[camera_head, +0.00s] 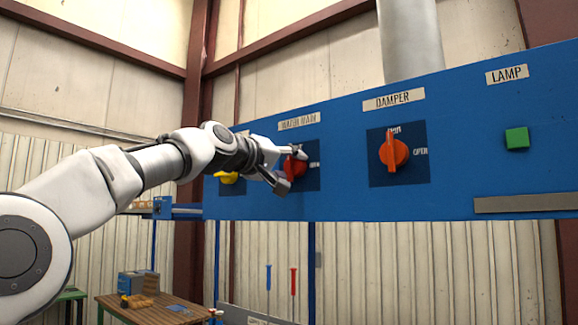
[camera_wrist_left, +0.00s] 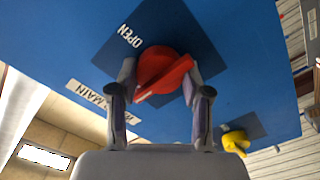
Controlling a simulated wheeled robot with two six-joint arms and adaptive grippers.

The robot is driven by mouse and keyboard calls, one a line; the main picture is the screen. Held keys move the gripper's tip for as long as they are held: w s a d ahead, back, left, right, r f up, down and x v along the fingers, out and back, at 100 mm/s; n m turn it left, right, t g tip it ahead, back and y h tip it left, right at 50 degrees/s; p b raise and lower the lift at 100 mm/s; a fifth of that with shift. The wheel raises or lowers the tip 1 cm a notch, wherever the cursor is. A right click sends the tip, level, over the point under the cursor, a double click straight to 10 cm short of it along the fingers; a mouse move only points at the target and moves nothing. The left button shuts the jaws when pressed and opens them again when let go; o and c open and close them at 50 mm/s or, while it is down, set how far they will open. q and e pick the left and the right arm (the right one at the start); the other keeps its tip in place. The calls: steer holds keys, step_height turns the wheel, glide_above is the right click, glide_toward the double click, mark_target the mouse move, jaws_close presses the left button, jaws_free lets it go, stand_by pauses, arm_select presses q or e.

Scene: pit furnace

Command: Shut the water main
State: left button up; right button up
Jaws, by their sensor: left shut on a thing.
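The water main control is a red round knob with a raised bar handle (camera_head: 295,168), under the WATER MAIN label (camera_head: 299,122) on the blue panel. In the left wrist view the red knob (camera_wrist_left: 165,72) sits between my fingers, on a dark blue plate marked OPEN. My left gripper (camera_head: 284,168) is at the knob and shut on it, one finger on each side. In the left wrist view the left gripper (camera_wrist_left: 160,90) shows both fingertips against the knob. The gripper partly hides the knob in the head view. My right gripper is not in view.
An orange damper knob (camera_head: 394,153) and a green lamp button (camera_head: 517,138) are to the right on the blue panel (camera_head: 345,195). A wooden table (camera_head: 150,308) stands below.

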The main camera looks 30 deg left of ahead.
arm_select(q)
steer(key=shift+r, duration=0.15)
steer(key=o, duration=1)
steer(key=shift+c, duration=0.2)
steer(key=shift+o, duration=1)
steer(key=shift+w, duration=0.1)
